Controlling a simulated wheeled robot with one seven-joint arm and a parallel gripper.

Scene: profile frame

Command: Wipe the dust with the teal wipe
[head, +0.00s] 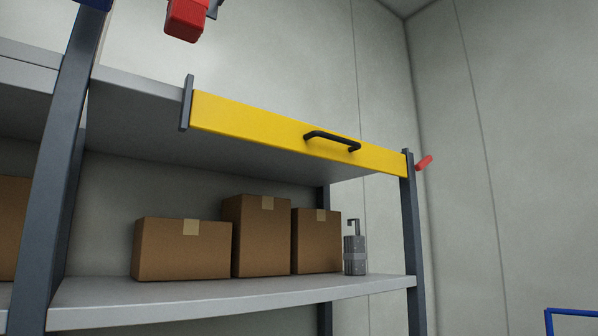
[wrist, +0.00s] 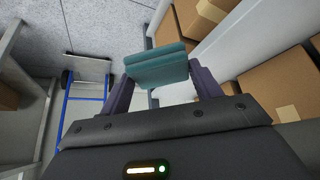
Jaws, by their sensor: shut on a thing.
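The teal wipe (wrist: 157,66) is a folded, ridged pad held between the two purple fingers of my gripper (wrist: 160,78) in the wrist view. My gripper is shut on it, and the wipe spans the gap between the fingers. In the wrist view the wipe is above the grey floor, close to a shelf with boxes; I cannot tell that it touches anything. I cannot make out any dust in either view. The head view does not clearly show my gripper or the wipe.
A grey shelf (head: 240,297) holds several cardboard boxes (head: 262,240) and a grey pump bottle (head: 355,254). Above it is a yellow panel (head: 270,122) with a black handle (head: 332,139). A red peg (head: 424,162) sticks out at right. A blue-framed cart (wrist: 84,98) stands on the floor.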

